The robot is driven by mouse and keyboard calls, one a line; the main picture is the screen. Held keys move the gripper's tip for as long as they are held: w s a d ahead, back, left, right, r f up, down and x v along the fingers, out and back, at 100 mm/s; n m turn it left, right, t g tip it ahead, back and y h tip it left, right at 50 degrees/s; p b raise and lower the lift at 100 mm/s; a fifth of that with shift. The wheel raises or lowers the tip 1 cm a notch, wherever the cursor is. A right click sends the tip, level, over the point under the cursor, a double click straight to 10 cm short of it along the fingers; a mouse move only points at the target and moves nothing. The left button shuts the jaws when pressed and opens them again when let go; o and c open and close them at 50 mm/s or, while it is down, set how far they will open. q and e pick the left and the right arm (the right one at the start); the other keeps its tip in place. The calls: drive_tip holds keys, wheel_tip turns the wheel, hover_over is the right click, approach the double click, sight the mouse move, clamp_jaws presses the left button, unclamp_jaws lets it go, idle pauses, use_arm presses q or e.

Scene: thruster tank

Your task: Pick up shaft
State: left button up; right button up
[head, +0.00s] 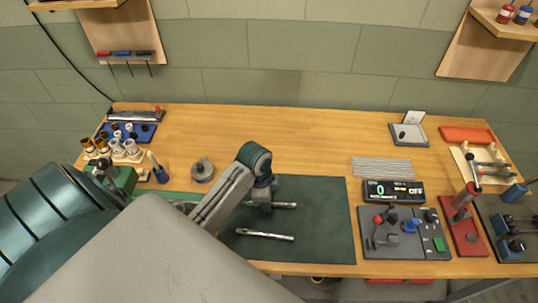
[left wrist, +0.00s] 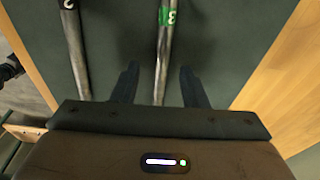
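Two metal shafts lie on the dark green mat (head: 320,245). The far shaft (head: 286,205) is partly hidden by my left gripper (head: 263,204) in the head view. The near shaft (head: 265,235) lies clear in front. In the left wrist view, my left gripper (left wrist: 159,72) is open, with a shaft (left wrist: 164,52) bearing a green marked band running between its fingers. The fingers appear apart from it, and its near end is hidden by the gripper body. The other shaft (left wrist: 75,45) lies to the left, outside the fingers. My right gripper is not seen.
A grey round part (head: 202,170) stands left of the mat. Right of the mat are a digital display (head: 393,191), a grey fixture plate (head: 432,240) and a red-based press (head: 465,230). A rack of bottles (head: 125,150) stands at left. The mat's right part is clear.

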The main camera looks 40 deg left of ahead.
use_arm(q)
drive_tip(key=shift+d+f, duration=0.1)
drive_tip(key=shift+f, duration=0.35)
drive_tip(key=shift+w+f, duration=0.3)
drive_tip(key=shift+f, duration=0.1)
drive_tip(key=shift+s+r, duration=0.1)
clamp_jaws()
